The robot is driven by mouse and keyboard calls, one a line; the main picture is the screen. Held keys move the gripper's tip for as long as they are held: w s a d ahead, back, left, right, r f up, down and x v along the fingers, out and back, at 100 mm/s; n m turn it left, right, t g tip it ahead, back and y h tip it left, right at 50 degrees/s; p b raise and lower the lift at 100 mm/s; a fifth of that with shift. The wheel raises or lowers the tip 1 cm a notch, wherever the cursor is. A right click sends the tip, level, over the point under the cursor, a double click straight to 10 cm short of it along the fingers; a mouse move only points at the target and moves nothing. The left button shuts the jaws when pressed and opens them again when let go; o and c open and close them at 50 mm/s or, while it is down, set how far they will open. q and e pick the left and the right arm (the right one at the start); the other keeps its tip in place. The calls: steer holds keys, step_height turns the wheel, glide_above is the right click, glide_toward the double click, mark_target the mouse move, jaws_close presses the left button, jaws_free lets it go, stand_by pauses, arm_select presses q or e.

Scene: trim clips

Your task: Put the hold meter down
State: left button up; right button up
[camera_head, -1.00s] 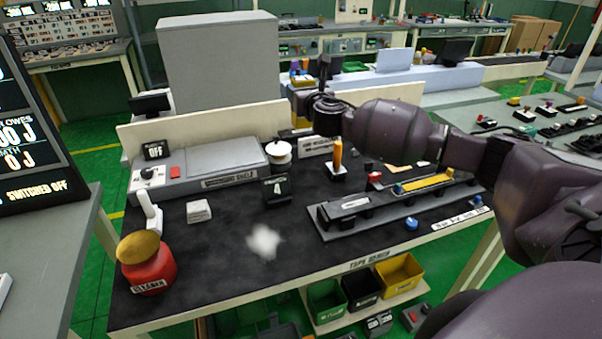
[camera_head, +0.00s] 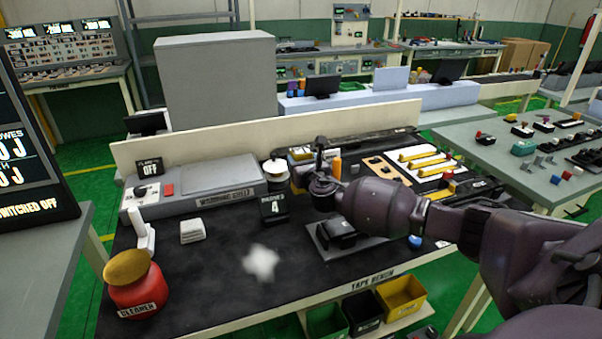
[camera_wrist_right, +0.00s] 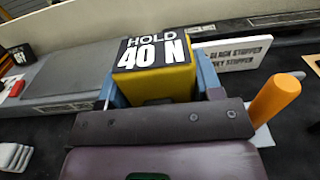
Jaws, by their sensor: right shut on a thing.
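The hold meter (camera_wrist_right: 155,75) is a yellow block with a black top reading "HOLD 40 N". In the right wrist view it sits between the blue-grey fingers of my right gripper (camera_wrist_right: 157,88), which is shut on it. My wrist largely hides the meter there. Whether its base touches the bench cannot be told. My left gripper is not in view.
An orange cylinder (camera_wrist_right: 275,100) stands close to the right of my gripper, beside a white stopper label (camera_wrist_right: 232,52). A red cleaner pot (camera_head: 135,290) stands at front left. The bench's front middle is mostly clear.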

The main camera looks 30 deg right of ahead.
steer(key=shift+f+b, duration=0.3)
steer(key=shift+f, duration=1.3)
steer(key=shift+f, duration=0.2)
steer(key=o, duration=1.1)
steer(key=shift+r, duration=0.2)
steer(key=shift+s, duration=0.25)
steer(key=p+v, duration=0.1)
steer(key=v, duration=1)
steer(key=shift+s+p, duration=0.25)
steer(key=shift+p, duration=0.05)
